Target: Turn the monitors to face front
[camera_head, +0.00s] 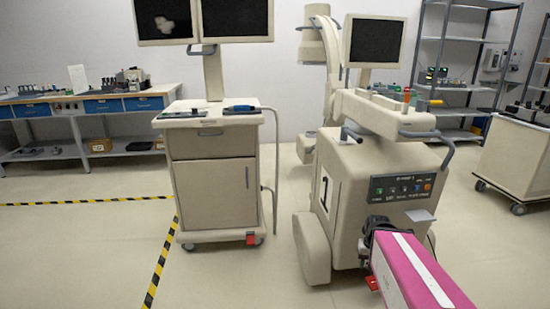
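Two dark monitors sit side by side on one post above the left cart (212,187). The left monitor (165,20) shows a pale blotch, and the right monitor (236,18) is blank. Both screens face toward me, and their tops are cut off by the picture edge. A third monitor (374,41) stands on a post on the beige machine (345,190), its dark screen also toward me. My pink arm reaches in from the lower right. Its dark end (378,228) is low in front of the machine, well below the monitors. The fingers cannot be made out.
A workbench (85,104) with blue drawers stands at the back left. Metal shelves (468,42) and another cart (515,160) are at the right. Yellow-black tape (159,262) marks the floor. The floor at the front left is clear. A narrow gap separates the cart and machine.

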